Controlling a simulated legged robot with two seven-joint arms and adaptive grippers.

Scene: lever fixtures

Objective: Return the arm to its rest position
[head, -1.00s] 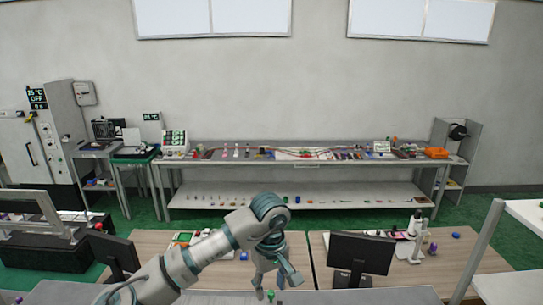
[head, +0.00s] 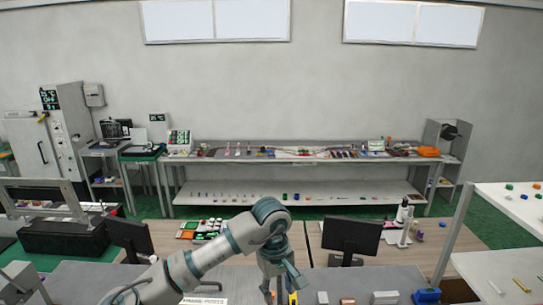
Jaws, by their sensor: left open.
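My left arm, grey-white with teal joints, comes in from the lower left and bends down at its elbow. Its left gripper (head: 280,292) points down at the bottom edge over the near grey bench (head: 240,280). The gripper is open; its fingertips are partly cut off by the frame. A small yellow piece (head: 293,298) shows right beside the fingers; I cannot tell whether they touch. My right gripper is not in view.
Small blocks, one a blue block (head: 426,296), stand along the near bench to the right. Behind are a dark monitor (head: 352,236), a wooden desk (head: 330,215) and a long shelf bench (head: 300,160). A white shelf unit (head: 500,205) stands at right.

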